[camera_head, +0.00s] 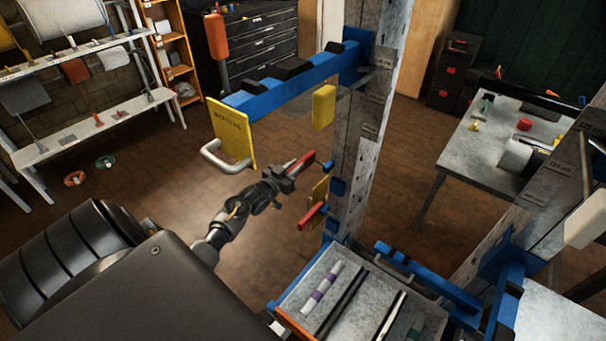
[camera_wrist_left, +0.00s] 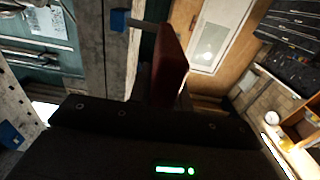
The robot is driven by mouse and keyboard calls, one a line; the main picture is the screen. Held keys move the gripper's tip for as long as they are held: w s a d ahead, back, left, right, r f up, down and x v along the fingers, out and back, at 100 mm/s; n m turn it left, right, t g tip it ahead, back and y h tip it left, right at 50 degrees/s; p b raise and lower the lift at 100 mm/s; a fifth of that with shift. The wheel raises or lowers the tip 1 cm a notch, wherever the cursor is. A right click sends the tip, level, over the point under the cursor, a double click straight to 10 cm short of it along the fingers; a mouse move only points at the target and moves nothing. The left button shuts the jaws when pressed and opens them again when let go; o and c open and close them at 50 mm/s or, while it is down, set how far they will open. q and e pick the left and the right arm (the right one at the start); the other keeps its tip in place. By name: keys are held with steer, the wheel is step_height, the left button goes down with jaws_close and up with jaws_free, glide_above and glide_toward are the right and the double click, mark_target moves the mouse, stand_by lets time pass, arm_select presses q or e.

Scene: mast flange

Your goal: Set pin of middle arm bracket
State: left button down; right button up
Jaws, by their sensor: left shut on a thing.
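My left gripper (camera_head: 290,180) comes in from the left, below the blue arm. It is shut on a red-handled pin (camera_head: 302,162), which also shows upright in the left wrist view (camera_wrist_left: 172,60). There, a grey shank runs left from the red handle towards a small blue block (camera_wrist_left: 118,20) by the mast. I cannot tell whether the shank is inside the block. The perforated grey mast (camera_head: 362,135) stands right of the gripper. A second red handle (camera_head: 312,215) sits lower, beside a yellow tag (camera_head: 320,188) and blue mast fittings (camera_head: 338,187). My right gripper is not in view.
A blue arm (camera_head: 290,83) with a yellow plate (camera_head: 230,130) and grey handle juts left from the mast above my gripper. A tray (camera_head: 330,290) with rods stands below right. A workbench (camera_head: 485,155) is at right. Open brick floor lies left of the mast.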

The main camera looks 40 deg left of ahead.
arm_select(q)
steer(key=shift+a+r, duration=0.1)
steer(key=shift+a, duration=0.15)
steer(key=c, duration=1.3)
jaws_free()
steer(key=shift+a, duration=0.1)
steer(key=shift+s, duration=0.2)
steer(key=s+b, duration=0.1)
steer(key=s, duration=0.9)
steer(key=shift+s+b, duration=0.25)
steer(key=shift+b, duration=0.1)
